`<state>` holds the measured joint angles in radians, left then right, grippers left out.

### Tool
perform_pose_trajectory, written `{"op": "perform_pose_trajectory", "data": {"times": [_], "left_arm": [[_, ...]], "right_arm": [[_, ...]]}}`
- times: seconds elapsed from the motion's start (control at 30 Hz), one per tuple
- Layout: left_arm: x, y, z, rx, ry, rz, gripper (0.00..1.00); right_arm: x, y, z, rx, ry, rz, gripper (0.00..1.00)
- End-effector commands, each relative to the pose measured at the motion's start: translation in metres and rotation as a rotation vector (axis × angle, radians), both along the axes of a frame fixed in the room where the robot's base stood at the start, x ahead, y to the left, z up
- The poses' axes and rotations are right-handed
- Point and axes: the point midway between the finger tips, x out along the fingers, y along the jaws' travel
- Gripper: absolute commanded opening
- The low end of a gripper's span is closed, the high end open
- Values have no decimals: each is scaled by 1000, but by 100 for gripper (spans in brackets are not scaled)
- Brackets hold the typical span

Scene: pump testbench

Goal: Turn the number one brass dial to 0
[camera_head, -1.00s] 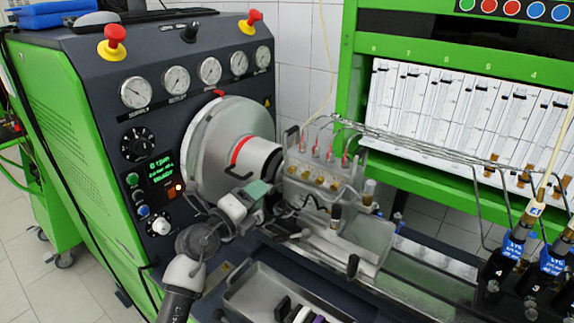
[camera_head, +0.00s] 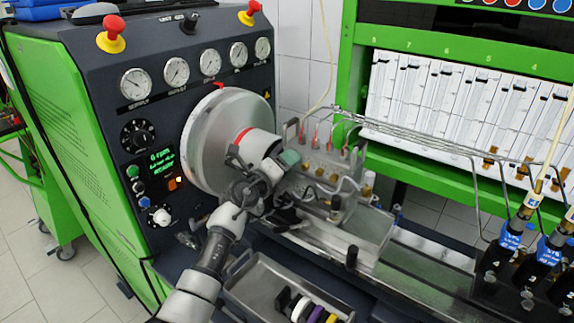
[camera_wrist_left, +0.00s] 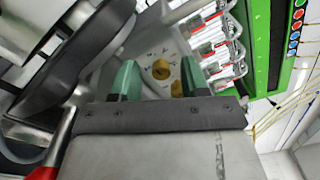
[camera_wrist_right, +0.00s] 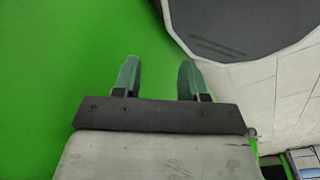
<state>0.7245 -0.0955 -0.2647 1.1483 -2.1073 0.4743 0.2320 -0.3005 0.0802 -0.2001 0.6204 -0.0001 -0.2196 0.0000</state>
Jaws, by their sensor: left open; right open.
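Small brass dials (camera_head: 320,173) sit in a row on the front of the grey metal pump block (camera_head: 345,163). I cannot read numbers on them, so I cannot tell which is number one. In the left wrist view one brass dial (camera_wrist_left: 160,69) shows ahead between the fingertips, and another (camera_wrist_left: 177,89) lies closer to the right finger. My left gripper (camera_head: 288,158) is open and empty at the left end of the block, beside the drive coupling. No contact with a dial is visible. My right gripper (camera_wrist_right: 158,80) is open and empty, facing a green surface.
The large grey flywheel (camera_head: 207,135) stands left of my left gripper. Thin metal pipes (camera_head: 420,140) run from the block to the right. A metal tray (camera_head: 262,295) with several coloured rings lies below. Injectors (camera_head: 508,248) stand at the right.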

Motion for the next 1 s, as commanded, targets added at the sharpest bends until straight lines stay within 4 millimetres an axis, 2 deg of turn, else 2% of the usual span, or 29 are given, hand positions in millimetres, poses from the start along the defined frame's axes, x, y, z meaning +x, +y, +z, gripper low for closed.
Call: {"op": "perform_pose_trajectory", "data": {"times": [0.27, 0.57, 1.0], "left_arm": [[1, -1, 0, 0, 0, 0, 45], [1, -1, 0, 0, 0, 0, 1], [1, -1, 1, 69, -48, -1, 0]], "right_arm": [[0, 0, 0, 0, 0, 0, 43], [0, 0, 0, 0, 0, 0, 43], [0, 0, 4, 0, 0, 0, 43]]}}
